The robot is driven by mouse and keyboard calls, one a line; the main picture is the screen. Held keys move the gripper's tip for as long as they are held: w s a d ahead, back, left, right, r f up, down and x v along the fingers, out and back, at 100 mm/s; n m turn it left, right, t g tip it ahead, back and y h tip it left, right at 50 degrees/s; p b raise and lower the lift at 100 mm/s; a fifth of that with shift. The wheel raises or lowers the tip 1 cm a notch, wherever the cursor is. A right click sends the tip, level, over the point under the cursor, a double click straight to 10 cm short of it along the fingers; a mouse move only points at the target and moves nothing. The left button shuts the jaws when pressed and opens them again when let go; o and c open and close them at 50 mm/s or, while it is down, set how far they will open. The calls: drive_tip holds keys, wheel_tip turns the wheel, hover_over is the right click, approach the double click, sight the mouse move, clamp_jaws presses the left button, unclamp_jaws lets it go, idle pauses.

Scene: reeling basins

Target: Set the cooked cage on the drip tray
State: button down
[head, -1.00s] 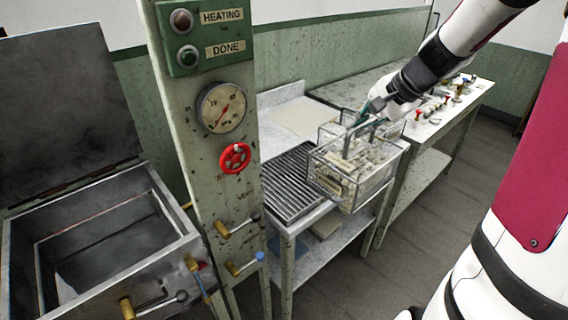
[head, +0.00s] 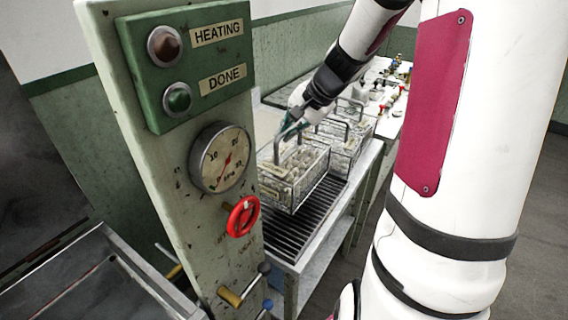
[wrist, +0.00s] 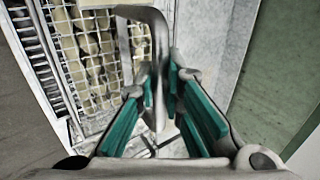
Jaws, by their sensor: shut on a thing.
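My gripper (head: 290,127) is shut on the upright handle of a wire cage (head: 297,182) filled with pale pieces. The wrist view shows the grey handle (wrist: 158,60) between my teal fingers (wrist: 158,100), with the cage mesh (wrist: 92,62) at the left. The cage looks roughly level and is over the far part of the dark slatted drip tray (head: 288,234). I cannot tell whether its bottom touches the slats. The tray's near slats are bare.
A second wire cage (head: 357,140) with a handle stands just behind and to the right of the held one. A green-grey control post (head: 170,185) with a gauge and red handwheel (head: 243,216) stands in front at left. An open metal basin (head: 95,280) is at lower left.

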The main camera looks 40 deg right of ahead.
sight(285, 153)
drive_tip(key=shift+f, duration=3.05)
drive_tip(key=shift+f+b, duration=0.1)
drive_tip(key=shift+b, duration=0.25)
drive_tip(key=c, duration=1.7)
unclamp_jaws()
drive_tip(key=shift+s+d+r, duration=0.1)
drive_tip(key=shift+s+r, duration=0.05)
drive_tip(key=shift+r, duration=0.15)
drive_tip(key=p+v, duration=0.1)
drive_tip(key=v, duration=1)
drive_tip(key=shift+r, duration=0.25)
drive_tip(key=shift+s, duration=0.15)
